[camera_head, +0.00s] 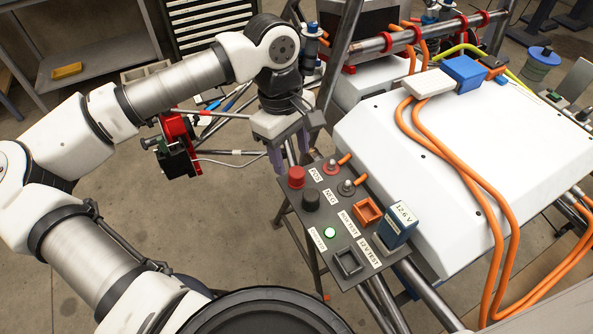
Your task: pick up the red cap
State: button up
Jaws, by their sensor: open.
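The red cap (296,177) sits upright at the upper left corner of a grey panel (327,225), by the label "POS". My gripper (290,158) points down just above and behind the cap, close to it in the picture. Its purple-grey fingers are apart and nothing shows between them. I cannot tell from this single view how far the fingertips are from the cap.
A black cap (311,199) stands just in front of the red cap. Metal posts with orange leads (346,187), an orange socket (366,211) and a blue 12.6 V block (396,226) are also on the panel. A white battery case (470,150) lies to the right.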

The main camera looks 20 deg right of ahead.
aim_at(297, 171)
jog(key=f, duration=0.1)
jog(key=f+p, duration=0.1)
jog(key=s+f+p, duration=0.1)
jog(key=f, duration=0.1)
jog(key=shift+d, duration=0.35)
jog(key=shift+s+f, duration=0.1)
jog(key=shift+f, duration=0.5)
jog(key=c, duration=1)
jog(key=shift+r, duration=0.1)
